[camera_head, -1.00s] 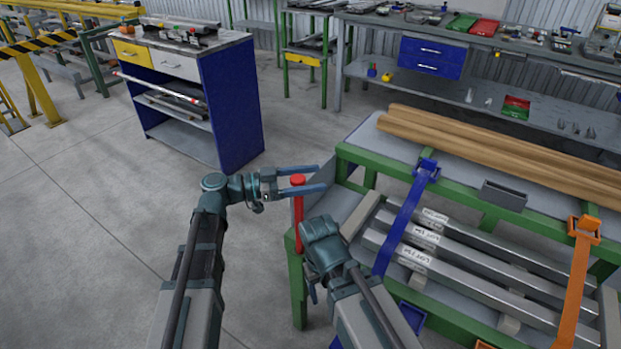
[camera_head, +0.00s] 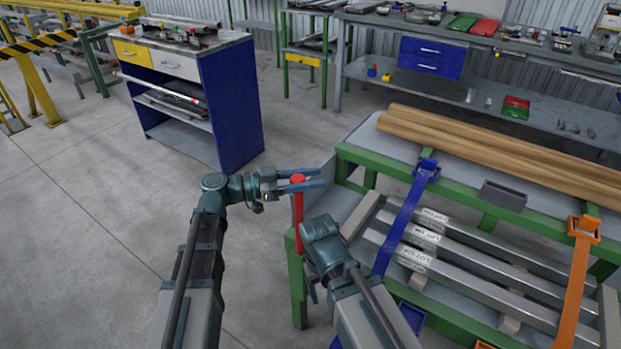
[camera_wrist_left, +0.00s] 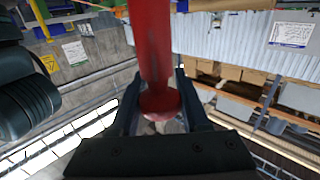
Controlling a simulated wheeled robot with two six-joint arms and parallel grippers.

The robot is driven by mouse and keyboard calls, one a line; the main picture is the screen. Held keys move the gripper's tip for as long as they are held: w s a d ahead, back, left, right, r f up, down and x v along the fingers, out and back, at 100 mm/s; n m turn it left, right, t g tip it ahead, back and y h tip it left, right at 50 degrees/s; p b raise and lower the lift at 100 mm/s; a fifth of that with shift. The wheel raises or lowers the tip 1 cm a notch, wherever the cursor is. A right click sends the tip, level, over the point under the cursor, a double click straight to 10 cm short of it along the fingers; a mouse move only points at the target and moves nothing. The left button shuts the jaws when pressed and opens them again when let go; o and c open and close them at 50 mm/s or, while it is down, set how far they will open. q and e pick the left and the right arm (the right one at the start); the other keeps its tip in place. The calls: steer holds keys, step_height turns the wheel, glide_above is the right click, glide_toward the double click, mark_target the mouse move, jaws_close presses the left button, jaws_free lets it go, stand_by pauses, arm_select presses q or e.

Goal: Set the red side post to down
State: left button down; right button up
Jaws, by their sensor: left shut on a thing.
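The red side post (camera_head: 299,220) stands upright at the near left corner of the green table frame, with a wider round red cap on top. In the left wrist view, the red post (camera_wrist_left: 151,45) runs between the two fingers of my left gripper (camera_wrist_left: 158,90). My right arm comes in at the bottom; its gripper (camera_head: 312,288) is partly hidden behind its own wrist, beside the post's lower part, and its fingers are hard to make out.
The green table (camera_head: 420,178) bears long brown bars (camera_head: 480,145) and, lower down, grey metal bars (camera_head: 470,255). A blue strap (camera_head: 402,220) and an orange strap (camera_head: 576,280) cross its front. A blue cabinet (camera_head: 235,105) stands at the back left. The floor to the left is clear.

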arm_select(q)
steer(key=shift+f, duration=0.1)
stand_by(0.8)
step_height(320, 180, down, 20)
steer(key=b, duration=2)
steer(key=shift+s, duration=0.1)
steer(key=shift+c, duration=1.9)
jaws_free()
steer(key=s+a, duration=0.2)
steer(key=a, duration=1.1)
steer(key=shift+a, duration=0.35)
